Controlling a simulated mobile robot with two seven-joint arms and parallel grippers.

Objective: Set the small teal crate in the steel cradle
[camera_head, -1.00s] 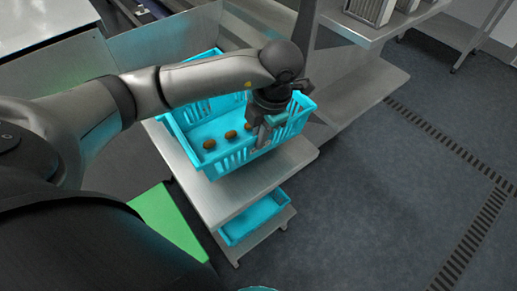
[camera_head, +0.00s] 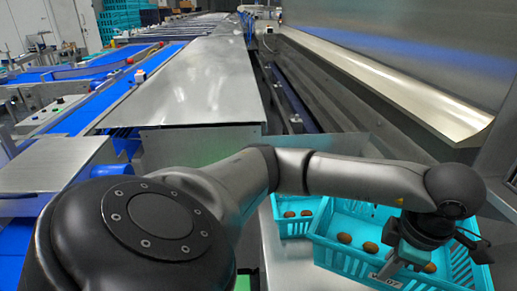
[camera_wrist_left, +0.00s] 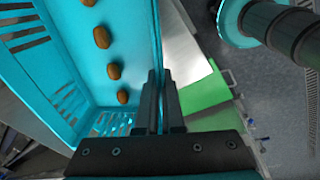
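A teal crate (camera_head: 340,257) with slotted walls and several brown dates in it stands at the lower right of the head view, and a white label is on its near wall. It also fills the upper left of the left wrist view (camera_wrist_left: 133,38). My left gripper (camera_wrist_left: 160,78) points down at its rim. The two fingers are close together with the thin teal wall between them. In the head view the left gripper (camera_head: 394,268) is at the near wall, by the label. I cannot make out the steel cradle. My right gripper is not in view.
A second teal crate (camera_head: 291,229) with dates sits just left of the first. A steel surface (camera_head: 290,268) lies in front. A green panel (camera_wrist_left: 205,93) is beside the crate. A steel conveyor cover (camera_head: 205,85) and blue belts (camera_head: 100,100) run away at the left.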

